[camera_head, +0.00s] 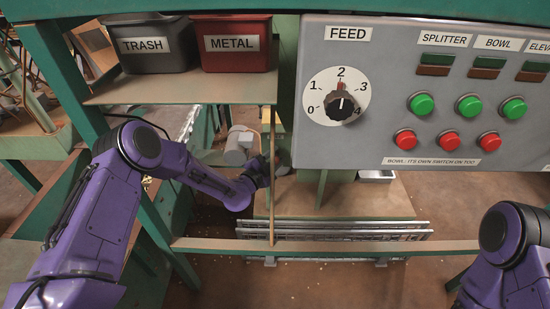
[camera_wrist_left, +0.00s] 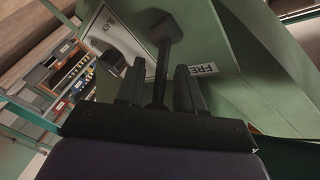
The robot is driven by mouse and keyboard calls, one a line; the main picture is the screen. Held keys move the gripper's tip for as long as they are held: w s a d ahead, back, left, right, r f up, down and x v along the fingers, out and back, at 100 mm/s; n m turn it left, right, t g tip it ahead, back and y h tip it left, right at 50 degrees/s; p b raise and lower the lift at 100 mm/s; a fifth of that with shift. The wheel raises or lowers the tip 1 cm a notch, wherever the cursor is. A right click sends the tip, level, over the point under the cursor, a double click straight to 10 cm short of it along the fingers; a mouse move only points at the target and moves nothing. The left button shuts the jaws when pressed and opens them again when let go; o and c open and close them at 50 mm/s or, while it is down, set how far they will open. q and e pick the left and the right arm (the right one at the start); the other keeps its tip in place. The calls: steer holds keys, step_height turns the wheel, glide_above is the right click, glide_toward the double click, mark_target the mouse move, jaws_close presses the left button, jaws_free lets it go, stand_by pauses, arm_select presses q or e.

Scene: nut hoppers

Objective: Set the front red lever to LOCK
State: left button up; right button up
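No lever that looks plainly red shows in either view. In the left wrist view a dark lever-like bar (camera_wrist_left: 161,62) with a blocky head stands between the two fingers of my left gripper (camera_wrist_left: 160,88). The fingers are apart, one on each side of the bar, with gaps showing. A white label (camera_wrist_left: 203,69) reading "FRE", cut off, is beside the right finger. In the head view my left gripper (camera_head: 268,172) is small and dark, partly hidden behind a thin brown post (camera_head: 271,205). My right gripper is out of view.
A grey control panel (camera_head: 390,140) with a FEED dial (camera_head: 341,106) hangs at upper right. TRASH (camera_head: 155,62) and METAL (camera_head: 238,60) bins sit on a shelf at upper left.

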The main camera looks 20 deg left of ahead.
arm_select(q)
jaws_close()
steer(key=shift+d, duration=0.15)
stand_by(0.4)
